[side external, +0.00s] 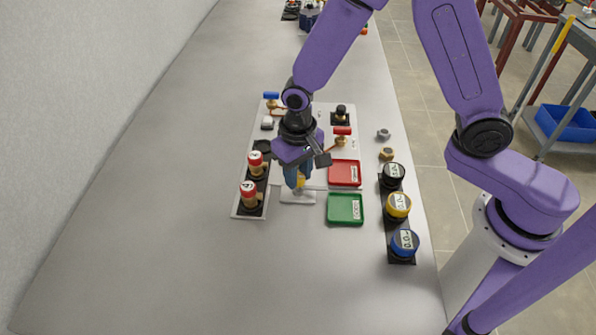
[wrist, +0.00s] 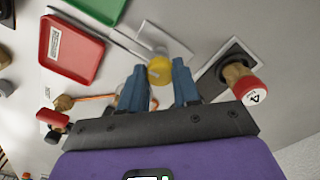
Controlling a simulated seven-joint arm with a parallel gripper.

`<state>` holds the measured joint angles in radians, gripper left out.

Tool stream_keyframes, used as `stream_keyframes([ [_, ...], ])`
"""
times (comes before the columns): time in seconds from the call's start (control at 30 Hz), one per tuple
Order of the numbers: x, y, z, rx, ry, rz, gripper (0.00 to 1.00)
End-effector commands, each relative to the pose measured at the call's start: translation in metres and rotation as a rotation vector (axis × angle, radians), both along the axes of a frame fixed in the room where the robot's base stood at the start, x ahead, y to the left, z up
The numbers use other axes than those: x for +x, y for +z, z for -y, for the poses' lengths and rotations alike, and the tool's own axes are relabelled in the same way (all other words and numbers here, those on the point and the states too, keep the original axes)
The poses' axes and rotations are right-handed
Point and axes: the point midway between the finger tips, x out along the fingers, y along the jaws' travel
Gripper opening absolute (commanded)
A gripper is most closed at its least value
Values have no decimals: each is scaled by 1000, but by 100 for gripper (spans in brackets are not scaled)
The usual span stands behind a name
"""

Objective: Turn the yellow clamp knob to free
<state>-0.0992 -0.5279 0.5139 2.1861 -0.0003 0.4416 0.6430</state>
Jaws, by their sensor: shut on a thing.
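The yellow clamp knob (wrist: 159,69) shows between my two blue fingertips in the wrist view. It also shows as a small yellow patch in the side view (side external: 300,181), partly hidden by my fingers. It sits above a small white base plate (side external: 298,197). My gripper (side external: 298,185) points down over the base plate and is shut on the knob, one finger on each side; it also shows in the wrist view (wrist: 160,72). Whether the knob is turned cannot be told.
Two red-capped valves (side external: 252,178) stand close to the left. A red tray (side external: 344,173) and a green tray (side external: 345,208) lie to the right. Beyond them is a row with black, yellow (side external: 398,204) and blue (side external: 405,241) round knobs. The grey bench (side external: 160,240) is bare at the left and front.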

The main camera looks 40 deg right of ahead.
Motion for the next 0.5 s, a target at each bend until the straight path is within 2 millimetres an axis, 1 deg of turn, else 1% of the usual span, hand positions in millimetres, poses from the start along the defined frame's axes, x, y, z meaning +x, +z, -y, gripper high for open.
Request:
stream_keyframes([
  [0.07,0,0,0,0,-1,-1,1],
  [0.1,0,0,0,0,-1,-1,44],
  [0.13,0,0,0,0,-1,-1,54],
  [0.17,0,0,0,0,-1,-1,57],
  [0.5,0,2,0,1,0,0,57],
])
